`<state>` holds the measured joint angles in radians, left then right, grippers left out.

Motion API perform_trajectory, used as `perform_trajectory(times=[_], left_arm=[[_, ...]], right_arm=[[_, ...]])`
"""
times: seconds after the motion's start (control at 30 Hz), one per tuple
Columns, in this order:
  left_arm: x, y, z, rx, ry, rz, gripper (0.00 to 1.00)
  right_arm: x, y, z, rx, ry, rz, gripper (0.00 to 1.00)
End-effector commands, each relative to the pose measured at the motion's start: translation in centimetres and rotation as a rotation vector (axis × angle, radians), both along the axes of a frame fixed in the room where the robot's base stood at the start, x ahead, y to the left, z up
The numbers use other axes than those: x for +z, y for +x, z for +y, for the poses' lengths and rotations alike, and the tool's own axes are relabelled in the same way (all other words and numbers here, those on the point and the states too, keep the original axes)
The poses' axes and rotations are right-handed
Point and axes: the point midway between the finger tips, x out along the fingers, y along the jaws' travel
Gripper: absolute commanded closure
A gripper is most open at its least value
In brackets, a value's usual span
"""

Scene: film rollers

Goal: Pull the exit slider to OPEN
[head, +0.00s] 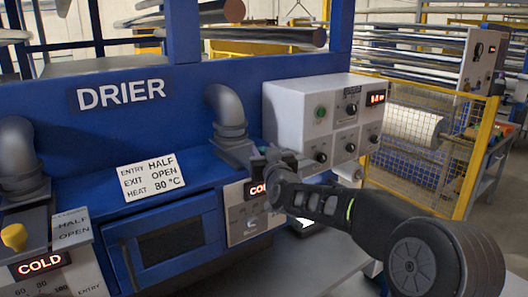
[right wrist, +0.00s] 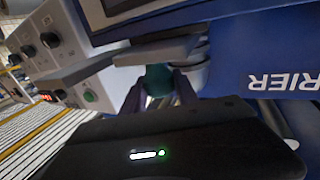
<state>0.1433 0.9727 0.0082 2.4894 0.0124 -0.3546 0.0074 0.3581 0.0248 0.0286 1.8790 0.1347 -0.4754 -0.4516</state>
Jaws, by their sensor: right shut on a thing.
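My right gripper (head: 272,160) reaches in from the right to the exit end of the blue drier (head: 190,95). It is shut on the dark green knob of the exit slider, which shows between the two fingers in the right wrist view (right wrist: 158,80). In the head view my gripper and wrist hide the knob and most of its scale, so I cannot read the slider's position. Below the gripper is the exit panel (head: 238,228) with a partly covered red display. My left gripper is not in view.
A white card (head: 151,177) reads ENTRY HALF, EXIT OPEN, HEAT 80 °C. A yellow knob (head: 14,236) stands at the left beside a HALF/OPEN scale and a COLD display (head: 40,264). A grey pipe (head: 227,115) and a white control box (head: 315,120) stand close to my gripper.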

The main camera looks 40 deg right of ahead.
Motion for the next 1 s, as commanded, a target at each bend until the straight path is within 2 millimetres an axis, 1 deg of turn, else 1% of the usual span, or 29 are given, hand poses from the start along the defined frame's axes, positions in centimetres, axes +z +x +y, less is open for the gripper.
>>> perform_trajectory(times=[0.17,0.23,0.4,0.5,0.6,0.8,0.83,1.0], left_arm=[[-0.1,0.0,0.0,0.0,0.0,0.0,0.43],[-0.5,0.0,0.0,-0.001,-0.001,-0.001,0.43],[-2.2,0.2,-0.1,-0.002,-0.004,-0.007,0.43],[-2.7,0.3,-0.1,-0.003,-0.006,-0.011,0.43],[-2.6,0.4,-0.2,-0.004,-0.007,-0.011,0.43],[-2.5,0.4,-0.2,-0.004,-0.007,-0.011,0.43],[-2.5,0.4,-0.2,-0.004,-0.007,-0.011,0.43],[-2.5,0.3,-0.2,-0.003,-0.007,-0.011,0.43]], right_arm=[[0.0,-0.1,0.0,0.0,0.0,-0.001,1.0],[-0.1,-0.5,0.0,-0.001,-0.001,-0.002,1.0],[-0.3,-2.9,0.0,-0.002,-0.003,-0.003,1.0],[-0.2,-4.2,0.0,-0.002,-0.002,-0.004,1.0],[0.0,-4.5,0.0,-0.001,0.0,-0.001,1.0],[-0.1,-4.5,0.0,-0.001,0.001,0.003,1.0],[-0.1,-4.5,0.0,-0.001,0.001,0.003,0.63],[-0.1,-4.4,0.0,-0.001,0.001,0.002,0.49]])
